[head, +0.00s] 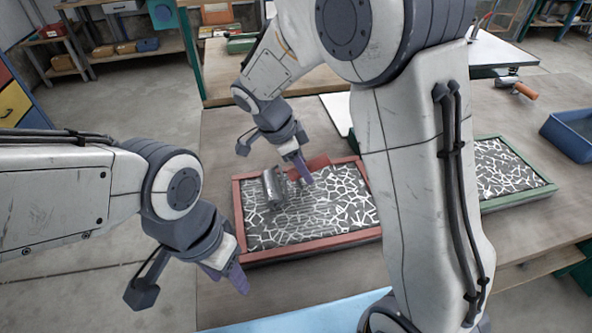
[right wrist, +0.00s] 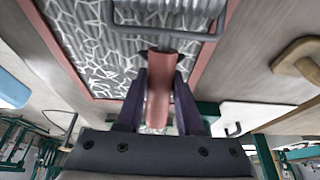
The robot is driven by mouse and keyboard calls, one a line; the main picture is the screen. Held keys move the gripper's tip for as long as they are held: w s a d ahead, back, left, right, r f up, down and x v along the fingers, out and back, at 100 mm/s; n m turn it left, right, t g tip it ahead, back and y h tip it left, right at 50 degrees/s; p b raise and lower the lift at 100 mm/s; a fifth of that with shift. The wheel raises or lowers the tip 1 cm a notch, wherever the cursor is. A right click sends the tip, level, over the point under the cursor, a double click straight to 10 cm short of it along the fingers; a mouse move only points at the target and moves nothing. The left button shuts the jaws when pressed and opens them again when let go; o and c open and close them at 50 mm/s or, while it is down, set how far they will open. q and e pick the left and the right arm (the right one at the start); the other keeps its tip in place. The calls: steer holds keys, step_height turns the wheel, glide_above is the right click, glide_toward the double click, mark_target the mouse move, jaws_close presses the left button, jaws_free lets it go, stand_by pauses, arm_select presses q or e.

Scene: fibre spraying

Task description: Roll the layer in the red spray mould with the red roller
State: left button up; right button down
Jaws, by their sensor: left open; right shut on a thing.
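The red spray mould (head: 315,246) lies on the bench in the middle of the head view. Its layer (head: 335,210) shows white strands over grey, with a greyer, streaked patch near the roller, also seen in the right wrist view (right wrist: 85,50). The red roller has a grey drum (head: 274,187) at the mould's left part, on or just above the layer; I cannot tell which. My right gripper (head: 302,172) is shut on its red handle (right wrist: 158,88), over the mould's far side. My left gripper (head: 238,278) is open and empty, in front of the mould's near left corner.
A green mould (head: 545,190) with a similar layer lies to the right, partly behind my right arm. An orange-handled tool (head: 525,91) and a blue bin (head: 572,132) are at the far right. A light blue surface (head: 290,317) is at the near edge.

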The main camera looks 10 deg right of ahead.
steer(key=shift+d+b, duration=1)
steer(key=shift+d, duration=4.9)
arm_select(q)
steer(key=shift+f+b, duration=0.55)
steer(key=shift+f, duration=1)
arm_select(e)
steer(key=shift+d, duration=1.6)
arm_select(q)
steer(key=shift+f, duration=0.2)
arm_select(e)
steer(key=shift+d, duration=2.3)
steer(key=shift+r, duration=0.15)
arm_select(q)
step_height(320, 180, up, 5)
steer(key=p, duration=0.4)
steer(key=shift+f, duration=0.1)
arm_select(e)
step_height(320, 180, up, 7)
steer(key=shift+a, duration=0.1)
